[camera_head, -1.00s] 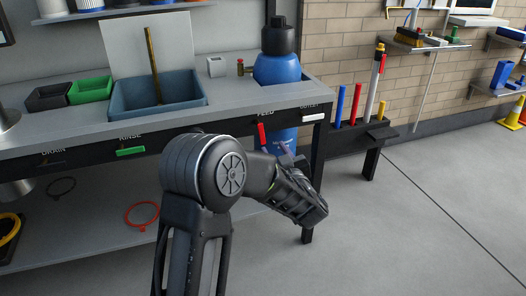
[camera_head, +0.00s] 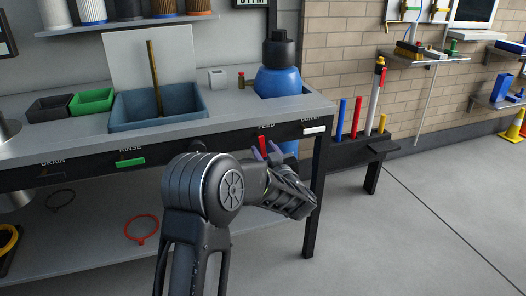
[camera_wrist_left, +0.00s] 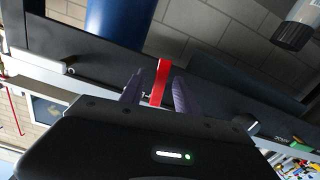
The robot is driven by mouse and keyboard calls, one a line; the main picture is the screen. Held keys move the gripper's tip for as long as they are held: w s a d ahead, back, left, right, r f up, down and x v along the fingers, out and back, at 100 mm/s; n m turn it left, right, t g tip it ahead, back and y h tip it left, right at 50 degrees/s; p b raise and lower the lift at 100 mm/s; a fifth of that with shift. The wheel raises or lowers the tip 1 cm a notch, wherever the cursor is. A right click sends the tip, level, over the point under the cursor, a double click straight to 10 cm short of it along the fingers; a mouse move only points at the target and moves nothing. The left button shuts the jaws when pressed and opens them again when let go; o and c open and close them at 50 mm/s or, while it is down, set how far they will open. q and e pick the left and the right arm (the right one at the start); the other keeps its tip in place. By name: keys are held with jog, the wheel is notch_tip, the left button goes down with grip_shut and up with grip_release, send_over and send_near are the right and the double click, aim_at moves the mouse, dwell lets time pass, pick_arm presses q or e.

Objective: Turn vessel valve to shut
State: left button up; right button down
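The red handle (camera_head: 263,143) under the FEED label on the bench front hangs about upright, tilted slightly. In the left wrist view the red handle (camera_wrist_left: 160,82) stands between the two purple fingers of my left gripper (camera_wrist_left: 158,95). Narrow gaps show beside it, so the gripper looks open around it. In the head view my left gripper (camera_head: 266,152) is at the handle, partly hidden by its own wrist. No label names the vessel valve. The blue vessel (camera_head: 278,82) with a black cap stands at the bench's right end. My right gripper is out of view.
A white handle (camera_head: 314,130) sits right of the red one, and a green handle (camera_head: 131,162) far left. The bench leg (camera_head: 316,200) stands just right of my wrist. A rack (camera_head: 360,150) of coloured tubes is farther right.

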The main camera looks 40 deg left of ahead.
pick_arm(q)
jog(key=shift+w+a, duration=0.35)
jog(key=shift+a, duration=0.2)
grip_shut()
